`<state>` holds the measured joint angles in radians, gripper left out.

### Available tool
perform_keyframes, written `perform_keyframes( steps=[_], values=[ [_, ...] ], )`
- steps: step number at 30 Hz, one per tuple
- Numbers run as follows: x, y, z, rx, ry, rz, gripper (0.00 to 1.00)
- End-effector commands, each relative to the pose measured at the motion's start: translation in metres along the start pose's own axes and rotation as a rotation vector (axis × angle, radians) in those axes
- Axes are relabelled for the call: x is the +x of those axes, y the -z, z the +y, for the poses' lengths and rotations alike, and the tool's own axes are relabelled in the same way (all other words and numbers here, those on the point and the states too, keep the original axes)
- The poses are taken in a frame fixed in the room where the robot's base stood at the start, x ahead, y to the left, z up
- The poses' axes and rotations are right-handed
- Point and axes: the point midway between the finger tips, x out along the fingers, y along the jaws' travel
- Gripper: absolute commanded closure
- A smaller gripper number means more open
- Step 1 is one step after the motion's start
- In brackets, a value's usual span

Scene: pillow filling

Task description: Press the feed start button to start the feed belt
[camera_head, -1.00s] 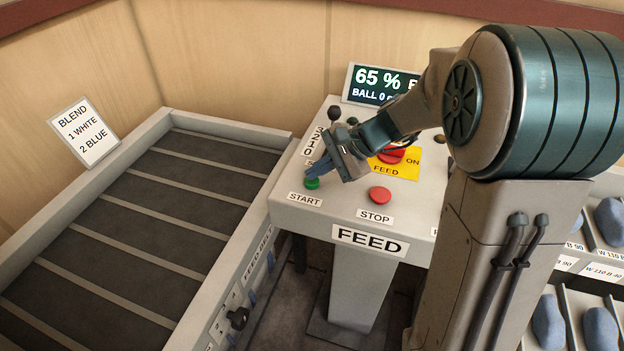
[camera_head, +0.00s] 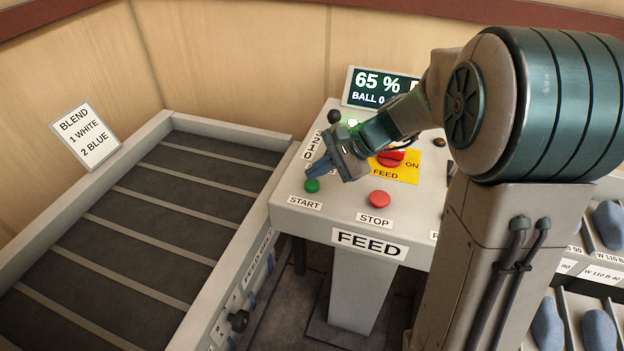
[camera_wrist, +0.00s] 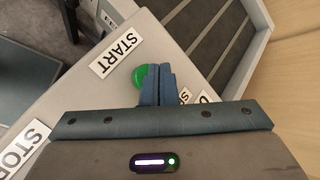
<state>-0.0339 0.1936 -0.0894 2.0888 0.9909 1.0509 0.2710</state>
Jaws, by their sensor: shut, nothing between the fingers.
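The green start button (camera_head: 312,186) sits above the START label (camera_head: 305,203) at the left front corner of the grey FEED console (camera_head: 285,208). My gripper (camera_head: 318,170) is shut and empty, with its fingertips just above and behind the button in the head view. In the wrist view the closed fingertips (camera_wrist: 158,70) partly overlap the green button (camera_wrist: 139,78); I cannot tell whether they touch it. The feed belt (camera_head: 130,222) with pale slats lies to the left.
A red stop button (camera_head: 380,198) sits right of the start button. A red switch (camera_head: 391,158) on a yellow plate and a black-knobbed lever (camera_head: 334,116) stand near my gripper. A display (camera_head: 380,88) reads 65 %. Bins with blue items (camera_head: 608,222) are at the right.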

Motion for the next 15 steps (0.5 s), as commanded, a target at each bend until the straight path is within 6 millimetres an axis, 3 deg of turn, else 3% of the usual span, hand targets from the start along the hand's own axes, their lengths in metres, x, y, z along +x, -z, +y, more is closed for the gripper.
perform_keyframes(
  steps=[15],
  values=[
    [-0.0081, -0.0059, -0.0061, 0.0, 0.001, 0.0, 1.0]
  ],
)
